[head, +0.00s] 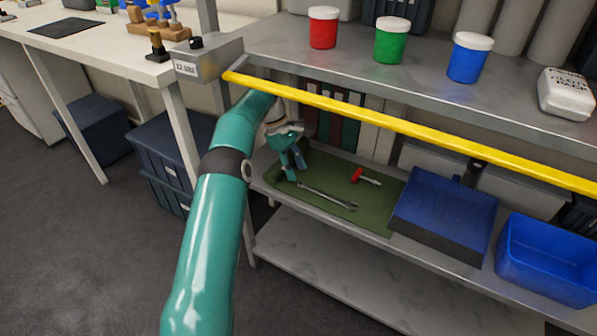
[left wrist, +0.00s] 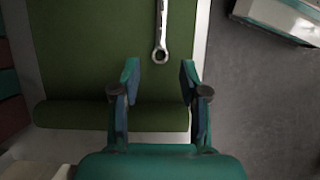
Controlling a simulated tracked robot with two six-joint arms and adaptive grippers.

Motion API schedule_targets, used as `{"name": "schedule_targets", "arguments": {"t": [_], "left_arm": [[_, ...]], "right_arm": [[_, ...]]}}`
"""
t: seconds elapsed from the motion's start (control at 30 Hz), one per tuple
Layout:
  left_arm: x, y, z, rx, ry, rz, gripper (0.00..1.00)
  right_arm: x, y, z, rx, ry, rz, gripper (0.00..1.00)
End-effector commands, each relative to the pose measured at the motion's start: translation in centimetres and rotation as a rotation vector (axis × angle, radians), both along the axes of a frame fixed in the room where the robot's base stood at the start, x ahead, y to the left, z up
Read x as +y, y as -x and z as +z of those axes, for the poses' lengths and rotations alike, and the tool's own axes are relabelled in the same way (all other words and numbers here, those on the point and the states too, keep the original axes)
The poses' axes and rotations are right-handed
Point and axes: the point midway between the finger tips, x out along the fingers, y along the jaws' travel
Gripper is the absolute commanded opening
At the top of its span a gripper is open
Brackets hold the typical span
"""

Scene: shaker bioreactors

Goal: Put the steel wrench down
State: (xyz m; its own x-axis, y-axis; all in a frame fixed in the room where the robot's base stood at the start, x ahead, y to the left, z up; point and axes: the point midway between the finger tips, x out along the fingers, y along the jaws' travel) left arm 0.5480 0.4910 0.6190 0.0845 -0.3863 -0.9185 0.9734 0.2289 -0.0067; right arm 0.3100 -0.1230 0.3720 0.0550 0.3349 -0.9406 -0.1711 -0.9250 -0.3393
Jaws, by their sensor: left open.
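The steel wrench (head: 328,196) lies on the green mat (head: 372,214) on the middle shelf. Its ring end also shows in the left wrist view (left wrist: 160,55), just beyond my fingertips and roughly centred between them. The mat fills much of that view (left wrist: 90,60). My left gripper (head: 292,176) reaches in under the yellow rail, over the left part of the mat. In the left wrist view the left gripper (left wrist: 160,76) is open, with nothing between its fingers. The wrench is apart from both fingers. My right gripper is not in view.
A red-headed tool (head: 358,175) lies on the mat behind the wrench. A blue dustpan (head: 445,212) and a blue bin (head: 547,258) stand to the right. The yellow rail (head: 400,126) runs along the upper shelf edge, below red, green and blue jars.

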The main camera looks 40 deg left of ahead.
Motion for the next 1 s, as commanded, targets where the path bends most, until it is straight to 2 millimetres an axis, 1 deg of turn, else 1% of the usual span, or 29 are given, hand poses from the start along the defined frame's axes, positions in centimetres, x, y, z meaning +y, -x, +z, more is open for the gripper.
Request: {"name": "schedule_targets", "arguments": {"t": [0.03, 0.1, 0.2, 0.3, 1.0], "left_arm": [[0.4, 0.0, 1.3, -0.001, 0.0, 0.002, 0.44], [0.8, 0.1, 2.3, -0.001, -0.001, 0.002, 0.44], [1.2, 0.2, 3.0, 0.0, 0.0, 0.001, 0.44], [1.4, 0.3, 3.5, 0.001, 0.0, 0.0, 0.44], [1.5, 0.4, 3.6, 0.001, 0.0, 0.0, 0.44]], "right_arm": [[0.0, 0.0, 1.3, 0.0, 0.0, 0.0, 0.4], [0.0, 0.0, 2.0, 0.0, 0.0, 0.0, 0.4], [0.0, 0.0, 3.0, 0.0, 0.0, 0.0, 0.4], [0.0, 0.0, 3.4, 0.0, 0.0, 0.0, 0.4], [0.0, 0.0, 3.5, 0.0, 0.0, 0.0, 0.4]]}}
